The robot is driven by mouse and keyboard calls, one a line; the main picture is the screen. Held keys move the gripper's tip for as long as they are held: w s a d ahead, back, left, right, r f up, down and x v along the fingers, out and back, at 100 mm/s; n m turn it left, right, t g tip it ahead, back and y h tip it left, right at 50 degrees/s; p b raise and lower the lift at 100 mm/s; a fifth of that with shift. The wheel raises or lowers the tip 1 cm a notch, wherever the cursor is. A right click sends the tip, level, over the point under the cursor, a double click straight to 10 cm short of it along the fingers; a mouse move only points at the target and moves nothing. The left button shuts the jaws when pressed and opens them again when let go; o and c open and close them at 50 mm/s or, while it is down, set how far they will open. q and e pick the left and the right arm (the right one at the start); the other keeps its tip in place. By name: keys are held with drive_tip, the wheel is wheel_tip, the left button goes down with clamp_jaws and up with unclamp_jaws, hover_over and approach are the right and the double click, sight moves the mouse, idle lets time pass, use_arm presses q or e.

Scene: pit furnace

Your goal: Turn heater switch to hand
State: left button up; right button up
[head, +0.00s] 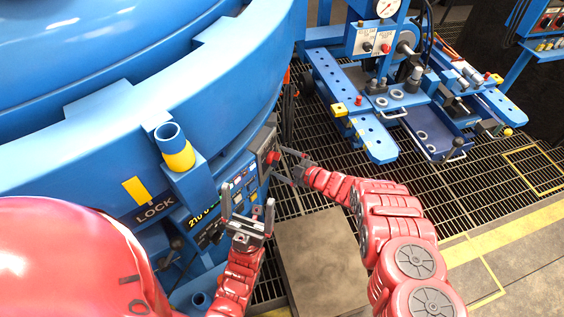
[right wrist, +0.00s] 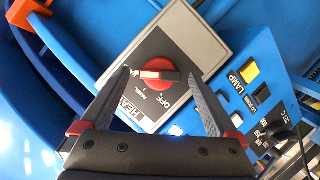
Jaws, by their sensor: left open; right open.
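The heater switch is a red round knob (head: 273,157) on a box at the right end of the blue control panel. In the right wrist view the knob (right wrist: 154,84) has a bar handle across it, red and white at the left, black at the right. Its black plate reads OFF and partly HEA; HAND is not readable. My right gripper (head: 281,165) is open at the switch. In the wrist view its fingers (right wrist: 160,76) stand either side of the knob, with gaps; contact cannot be told. My left gripper (head: 248,200) is open and empty before the panel.
A blue panel (right wrist: 250,88) marked LAMP, with yellow and black buttons, adjoins the switch box. The large blue furnace (head: 110,130) fills the left. A blue machine (head: 380,90) stands on the grating behind. A grey floor plate (head: 320,250) lies below my arms.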

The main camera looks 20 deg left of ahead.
drive_tip(key=p+v, duration=0.8)
drive_tip(key=v, duration=0.9)
drive_tip(key=shift+d+p, duration=0.2)
drive_tip(key=shift+p, duration=0.15)
drive_tip(key=shift+w, duration=0.1)
